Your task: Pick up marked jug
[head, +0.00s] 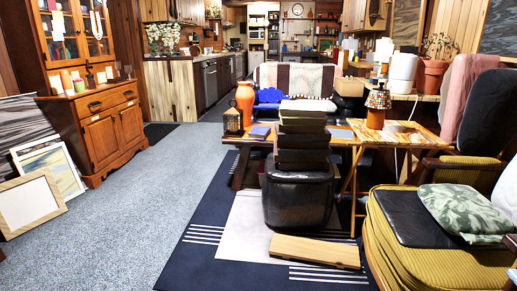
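I cannot make out a marked jug for certain. An orange, jug-like vessel (245,103) stands upright at the left end of the low wooden table (342,133), beside a dark lantern; I see no mark on it. A white rounded cylinder (403,72) stands on the surface at the right; I cannot tell whether it is a jug. Neither of my grippers shows in the head view.
A black ottoman (298,197) with a dark stack (303,138) stands before the low table. A wooden board (314,251) lies on the rug. A small folding table (398,134) and a yellow chair (420,262) fill the right. Grey carpet (150,215) is clear at left.

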